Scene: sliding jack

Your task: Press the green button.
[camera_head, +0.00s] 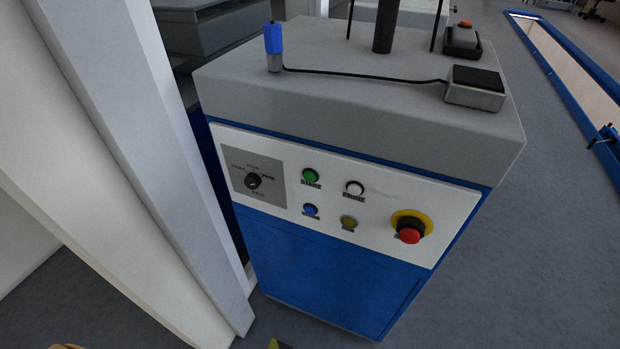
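The green button (309,175) is a small round button at the upper middle of the white control panel (375,178) on a blue and grey cabinet. A label sits just under it. Nothing covers it or touches it. Neither of my grippers shows in the head view. A small orange-brown shape at the bottom left edge is too cut off to identify.
Beside the green button are a white button (354,188), a blue button (311,210), a yellow button (348,222), a black rotary knob (253,181) and a red emergency stop (409,231). A pale post (150,150) stands close on the left.

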